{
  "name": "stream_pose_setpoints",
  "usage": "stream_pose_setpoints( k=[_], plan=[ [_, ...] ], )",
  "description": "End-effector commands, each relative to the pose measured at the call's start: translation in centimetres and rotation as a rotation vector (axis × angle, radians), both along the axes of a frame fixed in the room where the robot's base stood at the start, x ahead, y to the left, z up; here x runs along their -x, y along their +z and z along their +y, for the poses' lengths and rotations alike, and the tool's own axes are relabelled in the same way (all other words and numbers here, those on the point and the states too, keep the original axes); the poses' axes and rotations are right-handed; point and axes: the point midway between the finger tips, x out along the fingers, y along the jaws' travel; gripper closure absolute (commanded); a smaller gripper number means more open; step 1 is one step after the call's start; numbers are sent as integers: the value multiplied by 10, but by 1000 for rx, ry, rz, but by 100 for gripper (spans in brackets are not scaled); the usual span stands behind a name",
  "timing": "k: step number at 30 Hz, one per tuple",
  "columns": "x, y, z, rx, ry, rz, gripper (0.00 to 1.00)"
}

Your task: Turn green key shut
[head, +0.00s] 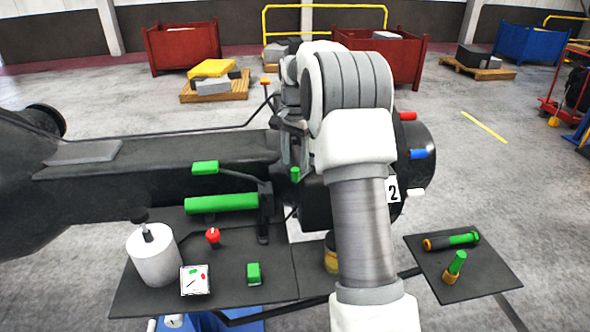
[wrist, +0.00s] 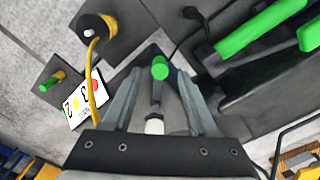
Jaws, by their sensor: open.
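A small green key-like piece (head: 295,174) shows in the head view at the side of the dark machine body, just below my gripper (head: 293,148). In the wrist view the round green end (wrist: 160,67) lies between the tips of my gripper (wrist: 159,77). A dark stem runs from it toward a white-tipped part (wrist: 154,124). The two fingers are apart, with a gap on each side of the green end, and I see no clear contact. My arm hides part of the machine in the head view. I cannot tell the key's turned position.
A green bar (head: 222,203) and green block (head: 204,167) are left of the key. A dark panel (head: 140,290) below carries a white cylinder (head: 153,256), red knob (head: 212,236) and green switch (head: 253,272). A tray (head: 425,250) with green-handled pieces is at right.

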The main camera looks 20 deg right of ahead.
Motion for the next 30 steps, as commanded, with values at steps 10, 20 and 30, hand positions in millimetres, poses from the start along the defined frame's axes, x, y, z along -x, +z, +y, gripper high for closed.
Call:
stream_pose_setpoints(
  k=[10,20,30],
  plan=[
    [0,-35,0,-1,0,0,42],
    [0,-37,0,0,0,-1,50],
    [0,-36,0,0,0,-1,100]
  ],
)
